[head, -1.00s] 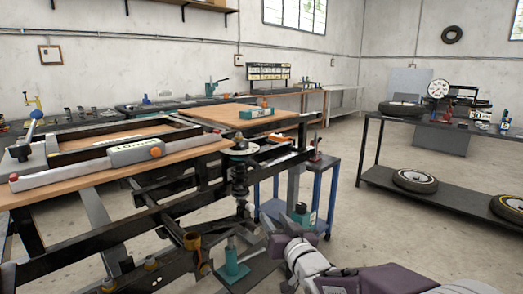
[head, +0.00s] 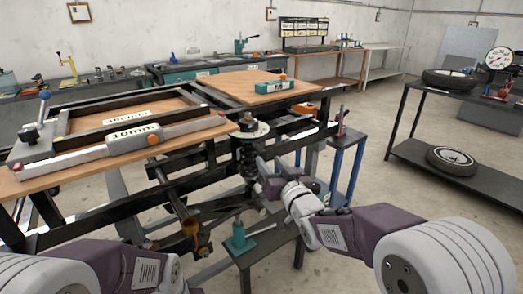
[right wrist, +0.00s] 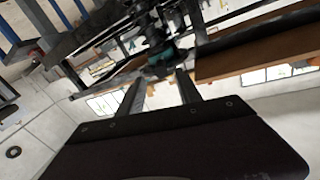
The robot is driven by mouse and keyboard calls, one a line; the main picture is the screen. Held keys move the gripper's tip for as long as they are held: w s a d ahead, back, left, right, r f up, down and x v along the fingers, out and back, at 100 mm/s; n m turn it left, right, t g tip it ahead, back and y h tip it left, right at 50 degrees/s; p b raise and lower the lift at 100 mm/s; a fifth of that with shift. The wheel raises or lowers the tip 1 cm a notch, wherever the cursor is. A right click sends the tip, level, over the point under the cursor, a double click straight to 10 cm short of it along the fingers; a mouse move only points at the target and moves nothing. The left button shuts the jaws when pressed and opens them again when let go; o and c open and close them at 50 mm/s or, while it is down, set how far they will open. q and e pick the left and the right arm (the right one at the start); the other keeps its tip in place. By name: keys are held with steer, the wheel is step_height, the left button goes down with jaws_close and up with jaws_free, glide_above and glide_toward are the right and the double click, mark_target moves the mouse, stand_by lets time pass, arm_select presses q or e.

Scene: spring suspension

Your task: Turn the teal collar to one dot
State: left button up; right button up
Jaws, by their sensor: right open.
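The spring strut (head: 246,150) stands upright under a round top plate (head: 249,129) at the corner of the black frame. In the right wrist view a small teal part (right wrist: 162,55), which looks like the collar, sits on the dark strut just beyond my fingertips. My right gripper (head: 269,167) is close to the strut's right side in the head view. In the right wrist view its two fingers (right wrist: 160,78) are apart with nothing clearly between them. The collar's dots are too small to make out. My left arm shows at lower left, but its gripper is out of view.
A teal stand (head: 239,238) is on a low dark table (head: 262,245) below the strut. A long grey 10mm tool (head: 132,139) lies on the wooden bench. A blue-legged cart (head: 345,165) stands behind my right arm.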

mark_target(263, 155)
steer(key=x, duration=0.7)
steer(key=shift+w+a, duration=0.2)
steer(key=shift+w, duration=0.05)
jaws_close()
stand_by(1.0)
